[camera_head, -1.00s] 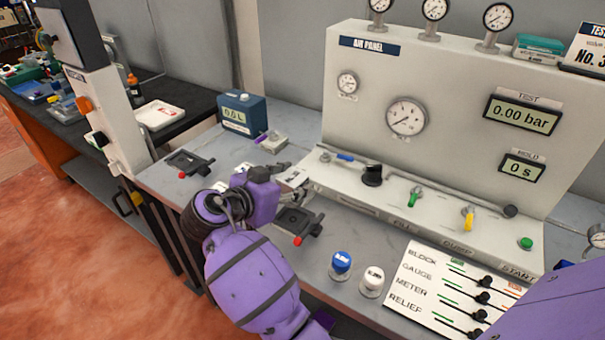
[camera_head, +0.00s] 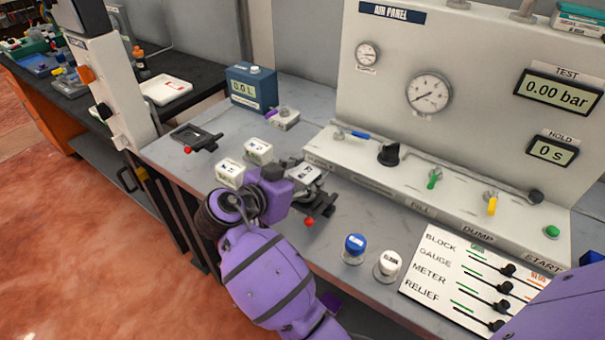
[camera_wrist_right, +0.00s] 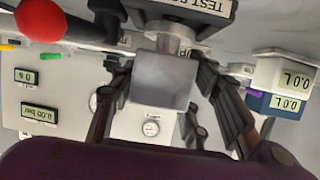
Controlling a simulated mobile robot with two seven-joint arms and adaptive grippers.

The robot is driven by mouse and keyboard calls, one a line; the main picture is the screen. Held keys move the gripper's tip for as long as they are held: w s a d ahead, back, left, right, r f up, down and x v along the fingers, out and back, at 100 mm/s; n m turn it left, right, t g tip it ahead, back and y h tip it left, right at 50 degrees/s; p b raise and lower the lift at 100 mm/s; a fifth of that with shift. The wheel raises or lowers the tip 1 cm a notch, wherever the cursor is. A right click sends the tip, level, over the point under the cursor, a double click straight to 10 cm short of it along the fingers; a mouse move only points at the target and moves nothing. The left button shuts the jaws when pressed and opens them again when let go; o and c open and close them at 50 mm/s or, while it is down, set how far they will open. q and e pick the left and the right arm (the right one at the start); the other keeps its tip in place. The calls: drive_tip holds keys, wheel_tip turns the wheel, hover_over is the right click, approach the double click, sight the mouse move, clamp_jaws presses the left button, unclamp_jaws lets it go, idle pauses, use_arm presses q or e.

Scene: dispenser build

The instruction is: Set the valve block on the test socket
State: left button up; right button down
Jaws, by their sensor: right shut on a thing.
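The valve block is a grey metal block (camera_wrist_right: 160,80) with a short round stub, seen in the right wrist view. Its pale labelled top (camera_head: 305,172) shows in the head view. My right gripper (camera_head: 290,186) is shut on it, with the dark fingers (camera_wrist_right: 163,88) on both sides. The test socket (camera_head: 318,206) is a dark fixture with a red-tipped lever, under the block. Its label plate (camera_wrist_right: 190,8) shows upside down in the wrist view, close to the stub. I cannot tell whether block and socket touch. My left gripper is not in view.
Two white labelled blocks (camera_head: 258,151) (camera_head: 229,173) stand left of the gripper. A second dark fixture (camera_head: 195,138) and a blue meter box (camera_head: 251,88) lie beyond. The air panel (camera_head: 460,60) rises behind. Blue (camera_head: 354,248) and white (camera_head: 387,265) knobs stand in front.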

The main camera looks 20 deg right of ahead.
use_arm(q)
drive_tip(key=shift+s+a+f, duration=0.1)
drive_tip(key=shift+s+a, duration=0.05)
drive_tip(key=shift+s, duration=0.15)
use_arm(e)
drive_tip(key=shift+r, duration=0.15)
drive_tip(key=shift+a, duration=0.15)
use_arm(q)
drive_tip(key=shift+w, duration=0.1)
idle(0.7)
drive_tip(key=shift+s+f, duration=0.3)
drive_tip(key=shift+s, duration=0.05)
use_arm(e)
drive_tip(key=shift+f, duration=0.6)
drive_tip(key=c, duration=1.3)
unclamp_jaws()
drive_tip(key=shift+o, duration=0.2)
drive_tip(key=shift+s+f, duration=0.1)
